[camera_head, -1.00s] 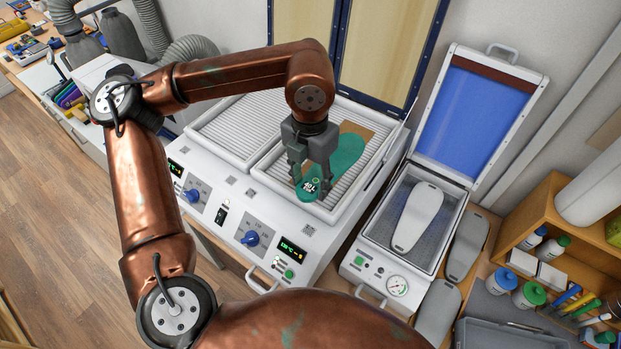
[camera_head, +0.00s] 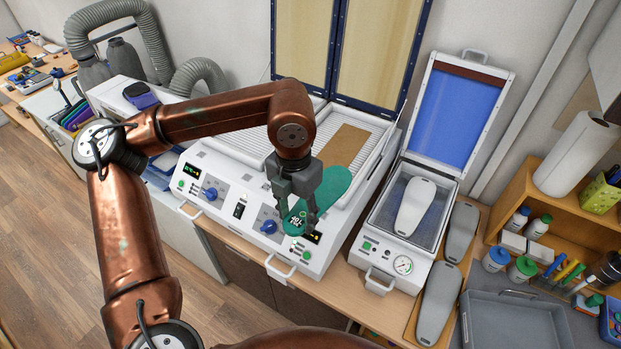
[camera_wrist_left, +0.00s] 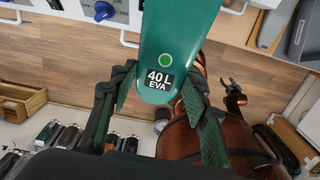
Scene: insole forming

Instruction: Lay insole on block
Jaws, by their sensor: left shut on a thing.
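The green insole (camera_head: 333,187) is in my left gripper (camera_head: 298,228), held by its labelled end. In the left wrist view the insole (camera_wrist_left: 178,30) shows a green dot and a "40 L EVA" label between the fingers (camera_wrist_left: 160,105). It is held above the front panel of the heater (camera_head: 225,190), its far end over the tray edge. The pale grey block (camera_head: 415,206) lies in the open press (camera_head: 384,222), to the right of my left gripper, with nothing on it. A small dark gripper-like part (camera_wrist_left: 235,93), perhaps my right gripper, shows in the wrist view; its state is unclear.
A brown sheet (camera_head: 348,142) lies in the heater's right tray. The press's blue-lined lid (camera_head: 455,110) stands open behind the block. Two grey blocks (camera_head: 460,232) lie right of the press, beside a grey tray (camera_head: 520,322) and a shelf (camera_head: 560,190) of bottles.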

